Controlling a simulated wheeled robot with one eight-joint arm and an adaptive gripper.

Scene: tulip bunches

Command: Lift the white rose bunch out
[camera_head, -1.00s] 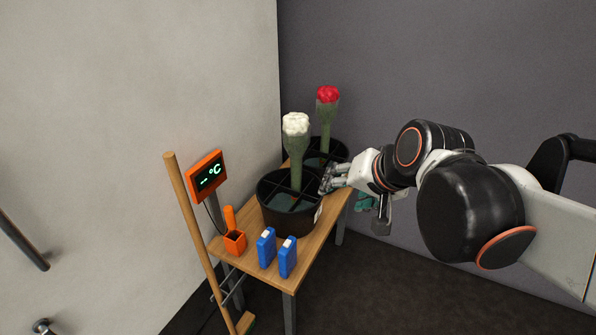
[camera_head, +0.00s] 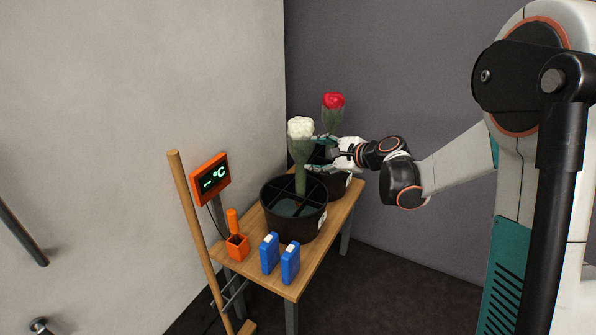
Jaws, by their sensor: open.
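The white rose bunch (camera_head: 300,130) stands upright in the near black bucket (camera_head: 318,224), its green wrapped stem going down between the bucket's dividers. My gripper (camera_head: 326,145) is open, just right of the white bunch's wrapped upper part and level with it. The fingers point left toward the bunch and look partly overlapped with it; I cannot tell whether they touch it. The red bunch (camera_head: 334,102) stands in the far black bucket (camera_head: 342,190), behind the gripper, with its lower part hidden by the gripper and wrist.
Both buckets stand on a wooden table (camera_head: 300,278). An orange temperature display (camera_head: 210,180) and a wooden broom handle (camera_head: 196,240) are at the left. Walls close in behind and left.

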